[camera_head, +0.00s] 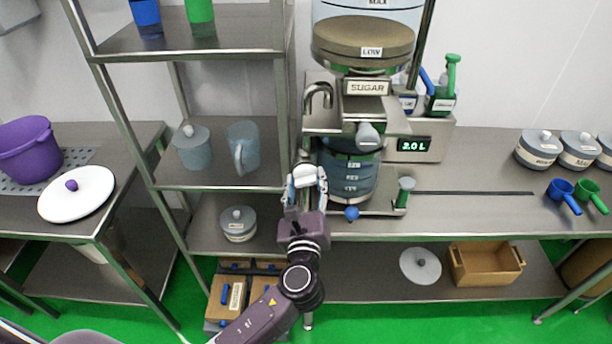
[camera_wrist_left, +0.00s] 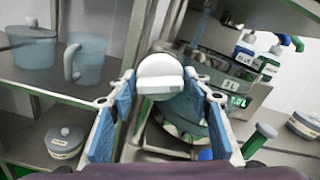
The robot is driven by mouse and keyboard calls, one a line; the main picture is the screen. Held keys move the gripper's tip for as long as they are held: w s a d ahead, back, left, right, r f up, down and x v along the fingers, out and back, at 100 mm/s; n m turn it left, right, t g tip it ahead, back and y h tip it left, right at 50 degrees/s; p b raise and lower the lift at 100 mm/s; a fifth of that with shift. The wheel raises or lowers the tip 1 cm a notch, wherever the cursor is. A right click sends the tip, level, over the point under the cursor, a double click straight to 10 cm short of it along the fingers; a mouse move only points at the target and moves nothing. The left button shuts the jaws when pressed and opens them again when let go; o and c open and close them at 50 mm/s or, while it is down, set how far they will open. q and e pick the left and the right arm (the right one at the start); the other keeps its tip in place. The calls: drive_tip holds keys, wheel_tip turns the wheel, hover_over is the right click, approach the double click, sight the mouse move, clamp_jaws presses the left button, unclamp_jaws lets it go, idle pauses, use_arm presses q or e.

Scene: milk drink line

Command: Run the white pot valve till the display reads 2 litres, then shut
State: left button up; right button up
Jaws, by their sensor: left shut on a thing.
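My left gripper (camera_head: 306,187) is shut on the white valve handle (camera_head: 304,173), at the left side of the filling station. In the left wrist view the white handle (camera_wrist_left: 160,76) shows between the two blue-padded fingers of my left gripper (camera_wrist_left: 160,100). The display (camera_head: 414,144) reads 2.0 L in green digits. The display also shows small in the left wrist view (camera_wrist_left: 238,101). A blue-grey pot (camera_head: 347,176) with level marks stands beside the gripper, to its right. My right gripper is not in view.
A sugar hopper (camera_head: 366,88) and a grey knob (camera_head: 368,134) are above the pot. A rack with a grey-blue jug (camera_head: 243,148) stands left of my arm.

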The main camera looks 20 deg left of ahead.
use_arm(q)
drive_tip(key=shift+r+m+p, duration=0.2)
drive_tip(key=shift+m+p, duration=0.8)
drive_tip(key=shift+p, duration=0.2)
drive_tip(key=shift+f+m+p, duration=0.1)
drive_tip(key=shift+m+p, duration=0.8)
drive_tip(key=shift+m, duration=0.1)
drive_tip(key=o, duration=1)
drive_tip(key=shift+f, duration=0.1)
drive_tip(key=shift+s+d, duration=0.2)
drive_tip(key=shift+s, duration=0.3)
drive_tip(key=v, duration=1.1)
